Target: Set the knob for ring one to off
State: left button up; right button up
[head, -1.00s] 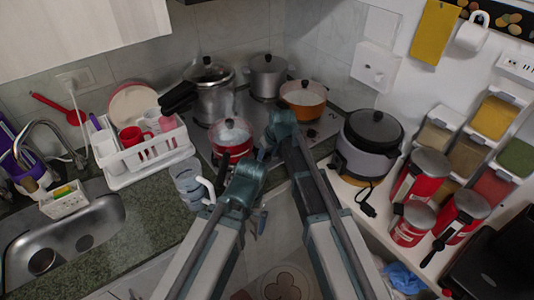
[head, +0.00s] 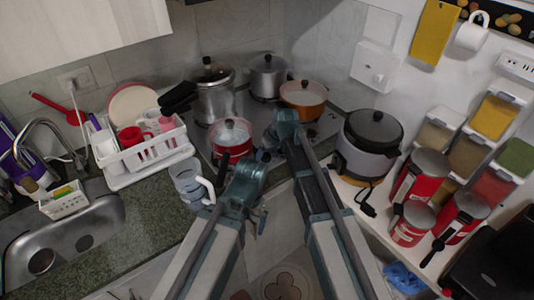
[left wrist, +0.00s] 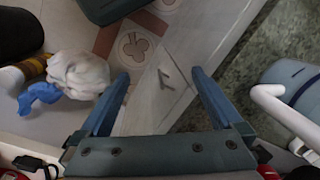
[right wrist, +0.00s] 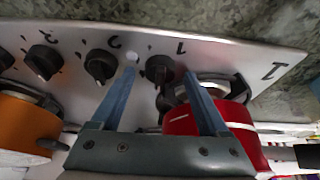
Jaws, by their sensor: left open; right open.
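The knob for ring one (right wrist: 158,69) is a black knob beside a "1" mark on the steel stove front in the right wrist view. My right gripper (right wrist: 159,70) is open, with one finger on each side of this knob. Contact and the exact knob setting are unclear. In the head view, my right gripper (head: 272,138) reaches the stove's front edge and hides part of the panel. My left gripper (head: 246,182) is open and empty in front of the counter; its spread fingers show in the left wrist view (left wrist: 158,74).
A red pot (head: 231,138) stands on the front left ring, close behind the knob. Other knobs (right wrist: 101,66) lie alongside. An orange pot (head: 303,99) stands to the right.

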jog(key=shift+r, duration=0.1)
jog(key=p+v, duration=1.2)
jog(key=v, duration=0.1)
jog(key=shift+s+r+p, duration=0.15)
jog(key=shift+r+p, duration=0.1)
jog(key=shift+p, duration=0.1)
jog(key=shift+f, duration=0.15)
jog(key=b+x, duration=1.2)
jog(key=x, duration=0.1)
jog(key=shift+f+b, duration=0.2)
jog(key=shift+b, duration=0.15)
jog(key=shift+r, duration=0.1)
jog(key=p+v, duration=1.3)
jog(key=v, duration=0.1)
jog(key=b+x, duration=1.4)
jog(key=x, duration=0.1)
jog(key=s+d+r+p, duration=0.1)
jog(key=s+r+p, duration=0.1)
jog(key=r+p, duration=0.4)
jog(key=s+d+r+m+p, duration=0.1)
jog(key=s+r+p, duration=0.1)
jog(key=r+p, duration=0.5)
jog(key=shift+s+d+r+h+p, duration=0.15)
jog(key=shift+s+d+h+p, duration=0.15)
jog(key=shift+d, duration=0.1)
